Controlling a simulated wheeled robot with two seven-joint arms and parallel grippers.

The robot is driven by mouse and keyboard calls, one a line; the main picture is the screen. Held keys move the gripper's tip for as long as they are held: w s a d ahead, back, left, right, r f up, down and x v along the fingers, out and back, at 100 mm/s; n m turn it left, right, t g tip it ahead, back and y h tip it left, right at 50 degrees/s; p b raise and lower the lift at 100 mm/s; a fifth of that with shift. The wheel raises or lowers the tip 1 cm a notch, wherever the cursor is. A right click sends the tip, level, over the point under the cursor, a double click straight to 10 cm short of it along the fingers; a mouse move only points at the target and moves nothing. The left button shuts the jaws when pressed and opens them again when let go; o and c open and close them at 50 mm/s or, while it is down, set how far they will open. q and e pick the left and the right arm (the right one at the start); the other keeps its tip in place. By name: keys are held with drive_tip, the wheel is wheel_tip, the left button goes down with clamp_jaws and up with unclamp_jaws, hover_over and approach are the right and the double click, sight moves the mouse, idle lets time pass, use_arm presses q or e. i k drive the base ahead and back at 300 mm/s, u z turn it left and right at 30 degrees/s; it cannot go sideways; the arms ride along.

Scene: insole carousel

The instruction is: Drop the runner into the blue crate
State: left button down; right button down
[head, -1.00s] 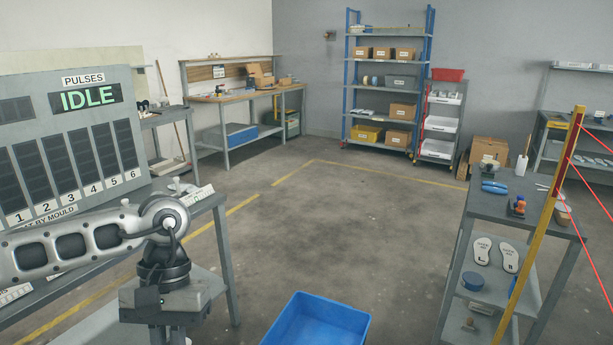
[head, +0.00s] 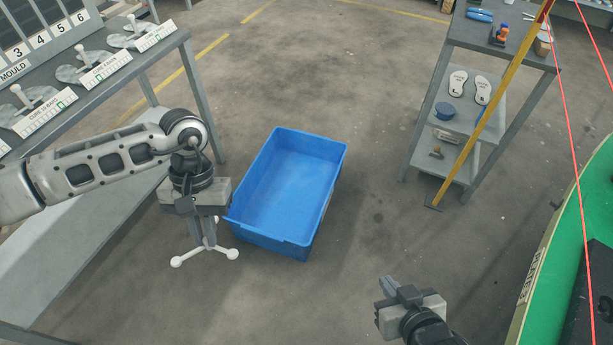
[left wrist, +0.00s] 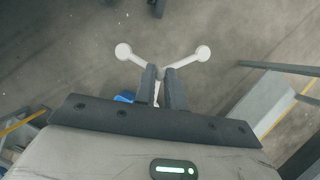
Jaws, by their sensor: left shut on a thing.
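The runner (head: 232,254) is a thin white piece with arms ending in round knobs. My left gripper (head: 204,238) is shut on it, and it hangs below the fingertips, left of the blue crate (head: 309,140) in the head view. In the left wrist view the runner (left wrist: 203,53) spreads to both sides of the fingers (left wrist: 162,80), and its middle is partly hidden by them. The crate stands on the floor and looks empty; a small blue patch shows in the left wrist view. My right gripper (head: 387,287) is at the lower right, away from the crate, and its jaw gap is unclear.
A grey bench (head: 187,60) with white-handled moulds stands at the left. A grey shelf cart (head: 450,45) with insoles stands at the right, beside a yellow post (head: 480,125). A green rounded machine (head: 545,265) is at the right edge. Floor right of the crate is clear.

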sight(294, 202)
drive_tip(key=z, duration=1.15)
drive_tip(key=i, duration=2.5)
drive_tip(key=u, duration=1.95)
drive_tip(key=i, duration=0.5)
drive_tip(key=u, duration=0.05)
